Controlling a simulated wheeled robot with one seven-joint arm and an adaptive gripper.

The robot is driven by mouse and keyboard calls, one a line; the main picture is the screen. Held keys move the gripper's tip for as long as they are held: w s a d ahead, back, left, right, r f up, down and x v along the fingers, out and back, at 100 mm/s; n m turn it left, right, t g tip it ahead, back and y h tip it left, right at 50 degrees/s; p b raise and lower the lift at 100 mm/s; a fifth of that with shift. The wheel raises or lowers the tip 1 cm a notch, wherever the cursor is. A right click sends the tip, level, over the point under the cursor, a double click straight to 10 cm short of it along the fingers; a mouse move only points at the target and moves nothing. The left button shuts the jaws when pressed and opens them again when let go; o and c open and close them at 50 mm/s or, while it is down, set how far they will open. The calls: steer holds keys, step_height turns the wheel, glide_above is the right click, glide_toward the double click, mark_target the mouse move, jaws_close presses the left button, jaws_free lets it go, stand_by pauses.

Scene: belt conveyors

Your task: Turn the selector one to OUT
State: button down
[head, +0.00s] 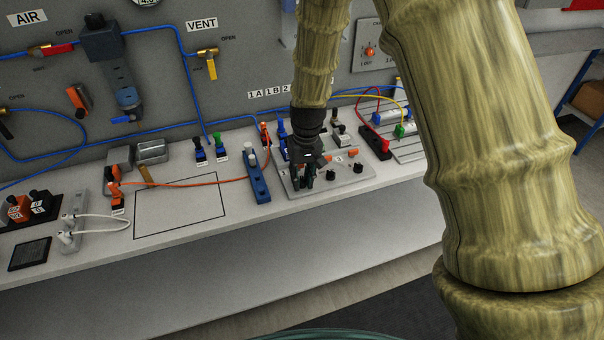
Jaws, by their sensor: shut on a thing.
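A light grey panel (350,183) lies on the bench with small black knobs along its front. One black knob (358,167) stands free at its right, and another (333,171) is just right of my gripper. My gripper (303,182) points down over the left part of this panel. It is shut on a small dark knob, which its fingers mostly hide. I cannot read any OUT mark or the knob's angle there. Orange pieces (352,153) sit behind the knobs.
A blue block (258,180) stands close left of the panel. A black block with red and yellow cables (375,143) is behind right. An orange cable (190,184) crosses the bench. A wall box with an orange knob (369,52) hangs behind.

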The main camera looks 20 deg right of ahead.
mark_target(304, 181)
steer(key=shift+m+p, duration=0.45)
steer(key=shift+m, duration=0.95)
steer(key=c, duration=1.2)
jaws_free()
step_height(304, 181, up, 12)
steer(key=shift+d, duration=0.3)
steer(key=shift+s, duration=0.1)
